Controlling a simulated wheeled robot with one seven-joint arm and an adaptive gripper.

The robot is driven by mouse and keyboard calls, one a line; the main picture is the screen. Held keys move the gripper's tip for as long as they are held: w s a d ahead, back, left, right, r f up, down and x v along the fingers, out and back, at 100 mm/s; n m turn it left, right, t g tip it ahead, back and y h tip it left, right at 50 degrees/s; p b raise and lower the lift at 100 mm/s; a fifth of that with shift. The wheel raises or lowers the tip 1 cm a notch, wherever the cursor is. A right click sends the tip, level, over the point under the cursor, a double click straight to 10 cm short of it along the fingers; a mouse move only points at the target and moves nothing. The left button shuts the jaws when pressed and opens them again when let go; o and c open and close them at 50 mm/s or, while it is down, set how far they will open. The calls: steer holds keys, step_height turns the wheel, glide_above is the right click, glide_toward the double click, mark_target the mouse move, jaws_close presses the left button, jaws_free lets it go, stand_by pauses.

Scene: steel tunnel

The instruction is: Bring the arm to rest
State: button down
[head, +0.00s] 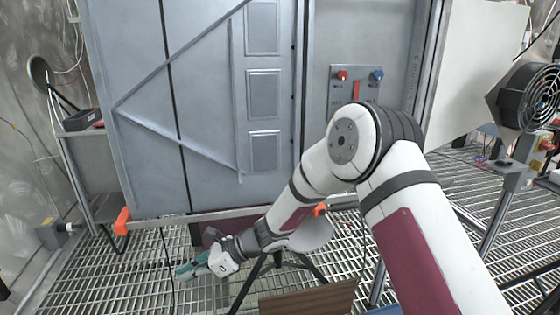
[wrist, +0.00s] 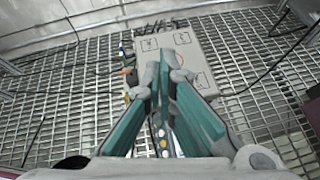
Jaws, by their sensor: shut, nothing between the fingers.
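My gripper (head: 184,271) hangs low at the left of centre in the head view, above the grated floor. In the wrist view my gripper (wrist: 166,68) shows its teal fingers with grey tips close together, shut and empty. My white and maroon arm reaches from the lower right, bends at a raised elbow in front of the grey cabinet, then slopes down to the left. The fingers touch nothing that I can see.
A large grey cabinet (head: 205,110) stands behind my arm, with a red and a blue knob on a panel (head: 355,90). A round fan (head: 538,97) is at the right. A pale box (wrist: 150,50) with markings lies beyond the fingertips. Steel grating (head: 110,285) spreads around.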

steer(key=s+d+r+n+h, duration=0.2)
steer(key=s+d+r+n, duration=0.45)
steer(key=d+r, duration=0.3)
steer(key=s+d+r+n+h, duration=0.3)
steer(key=s+d+r+n, duration=0.2)
steer(key=s+d+r, duration=0.4)
steer(key=s+d+r+n+t+h, duration=0.1)
steer(key=s+d+r+n+h, duration=0.2)
steer(key=s+d, duration=0.85)
steer(key=s+d+n+h, duration=0.3)
steer(key=s+d+h, duration=0.1)
steer(key=s+d, duration=0.7)
step_height(320, 180, up, 31)
steer(key=w+d+t+p, duration=0.1)
steer(key=t+p, duration=0.3)
steer(key=p, duration=2.5)
steer(key=shift+w, duration=0.4)
